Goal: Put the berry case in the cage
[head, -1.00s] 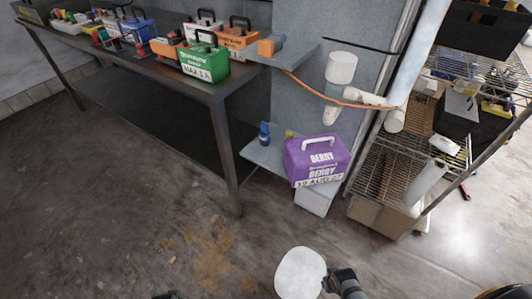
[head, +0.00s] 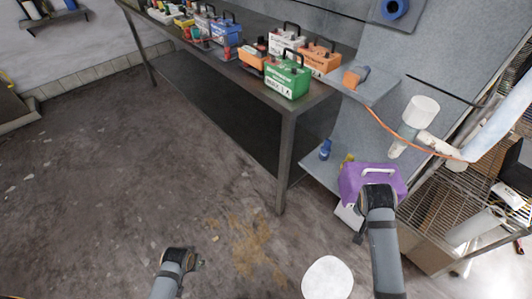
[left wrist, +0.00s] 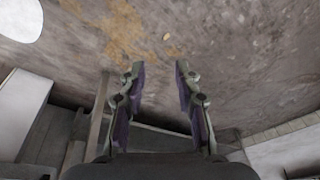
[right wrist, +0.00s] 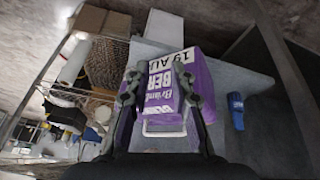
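The purple berry case (head: 352,180) sits low beside the grey wall, on or at the edge of a low shelf. Its white handle (head: 381,171) is on top. My right gripper (head: 377,190) is in front of it and hides its label. In the right wrist view the berry case (right wrist: 183,95) and its handle show between and beyond the fingers of my right gripper (right wrist: 160,75), which are apart. Contact cannot be told. My left gripper (head: 184,256) is over the floor; in the left wrist view it is open and empty (left wrist: 160,72). I cannot identify a cage with certainty.
A wire rack (head: 450,200) stands at the right. A dark bench (head: 235,75) carries several cases, including a green one (head: 287,80). A blue bottle (head: 325,148) is near the berry case. A white disc (head: 328,278) lies in front. Floor at left is clear.

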